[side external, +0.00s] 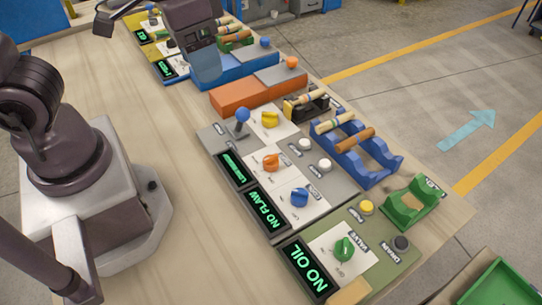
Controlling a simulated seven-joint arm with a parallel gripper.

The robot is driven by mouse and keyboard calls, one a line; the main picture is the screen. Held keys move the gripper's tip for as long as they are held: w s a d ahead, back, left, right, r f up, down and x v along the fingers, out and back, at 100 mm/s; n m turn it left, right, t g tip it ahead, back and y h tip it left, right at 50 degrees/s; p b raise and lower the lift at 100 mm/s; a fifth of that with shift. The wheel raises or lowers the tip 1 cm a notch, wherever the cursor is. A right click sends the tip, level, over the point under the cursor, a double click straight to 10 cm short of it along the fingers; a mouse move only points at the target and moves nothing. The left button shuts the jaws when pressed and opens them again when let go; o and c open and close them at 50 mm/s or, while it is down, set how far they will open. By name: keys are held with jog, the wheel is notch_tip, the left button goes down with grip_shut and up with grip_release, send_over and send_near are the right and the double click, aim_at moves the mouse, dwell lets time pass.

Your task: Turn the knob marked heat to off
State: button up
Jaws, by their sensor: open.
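Several knobs stand on the control panels: a yellow knob (270,119), an orange knob (271,162), a blue knob (299,197) and a green knob (344,249) beside the word VALVE. The small labels by the other knobs are too small to read, so I cannot tell which is marked heat. My gripper (206,72) is at the upper middle, over the far panels and apart from these nearer knobs. It is open, with nothing seen in it; its fingertips are not clearly visible.
Lit displays read NO FLAW (265,211) and NO OIL (309,270). A blue joystick (242,115), an orange block (245,95), a blue rack (357,152) holding wooden pieces and a green cradle (411,205) stand along the line.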

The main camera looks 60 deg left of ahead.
jog(key=w+d+f+n+g, duration=0.1)
jog(key=w+f+g, duration=0.1)
jog(key=f, duration=0.3)
jog(key=w+d+f+g, duration=0.1)
jog(key=w+d+f, duration=0.15)
jog(key=f, duration=0.25)
jog(key=n+t+y, duration=0.1)
jog(key=n+y, duration=0.1)
jog(key=n, duration=0.1)
send_near(271, 156)
notch_tip(271, 156, down, 10)
jog(key=shift+s+a+f, duration=0.1)
jog(key=shift+s+f, duration=0.05)
jog(key=shift+f, duration=0.1)
jog(key=shift+c, duration=0.4)
jog(key=c, duration=0.8)
jog(key=shift+c, duration=0.2)
